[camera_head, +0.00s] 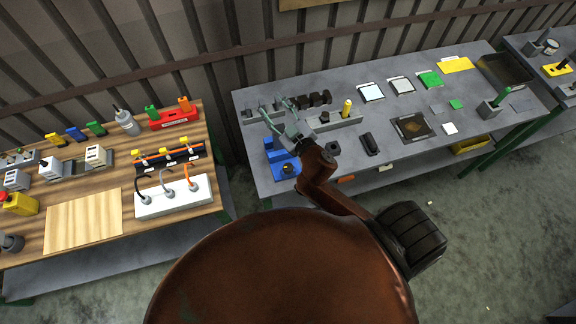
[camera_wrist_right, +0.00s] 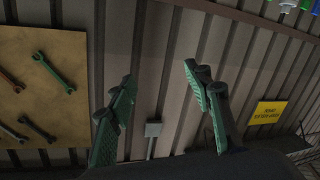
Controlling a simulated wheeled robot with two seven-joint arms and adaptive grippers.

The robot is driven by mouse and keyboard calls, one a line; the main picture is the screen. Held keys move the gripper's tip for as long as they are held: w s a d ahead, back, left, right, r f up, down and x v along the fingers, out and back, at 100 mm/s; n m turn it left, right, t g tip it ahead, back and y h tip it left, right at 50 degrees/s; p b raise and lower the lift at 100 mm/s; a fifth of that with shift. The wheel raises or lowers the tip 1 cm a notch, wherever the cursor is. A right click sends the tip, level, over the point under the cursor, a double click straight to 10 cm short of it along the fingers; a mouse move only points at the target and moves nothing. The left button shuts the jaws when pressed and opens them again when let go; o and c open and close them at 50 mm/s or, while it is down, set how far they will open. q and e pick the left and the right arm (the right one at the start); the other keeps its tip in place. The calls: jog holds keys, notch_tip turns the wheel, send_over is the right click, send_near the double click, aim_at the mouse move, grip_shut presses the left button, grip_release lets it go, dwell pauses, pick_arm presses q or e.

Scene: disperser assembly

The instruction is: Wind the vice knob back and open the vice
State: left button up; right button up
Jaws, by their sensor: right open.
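A small blue device (camera_head: 282,164), which looks like the vice, sits at the left front edge of the grey bench. I cannot make out its knob or whether its jaws are apart. My right gripper (camera_head: 277,108) is above the bench's left part, beyond the blue device in the head view. In the right wrist view my right gripper (camera_wrist_right: 160,75) has its two green-padded fingers wide apart, with nothing between them. They face the ribbed wall. My left gripper is not in view.
The grey bench (camera_head: 345,180) holds a row of dark parts (camera_head: 315,99), a yellow-topped peg (camera_head: 347,107), a black block (camera_head: 369,144) and a dark square plate (camera_head: 411,127). A wooden bench (camera_head: 60,252) stands at left. A wrench board (camera_wrist_right: 60,100) hangs on the wall.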

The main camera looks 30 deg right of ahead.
jog(key=a+r+n+y, duration=0.5)
jog(key=a, duration=0.2)
jog(key=a+r+n+y, duration=0.4)
jog(key=a+r+y, duration=0.1)
jog(key=a, duration=0.3)
jog(key=s+a+f+n+g+y, duration=0.3)
jog(key=s+a+n+g+y, duration=0.3)
jog(key=a+n+g, duration=0.35)
jog(key=n+g+h, duration=0.5)
jog(key=g+h, duration=0.3)
jog(key=h, duration=0.8)
send_over(288, 167)
notch_tip(288, 167, down, 25)
jog(key=shift+a+f, duration=0.1)
jog(key=shift+a, duration=0.05)
jog(key=shift+d+f+m+p, duration=0.25)
jog(key=shift+d+p, duration=0.05)
jog(key=shift+a+f+p, duration=0.1)
jog(key=shift+f+p, duration=0.65)
jog(key=shift+f, duration=2.85)
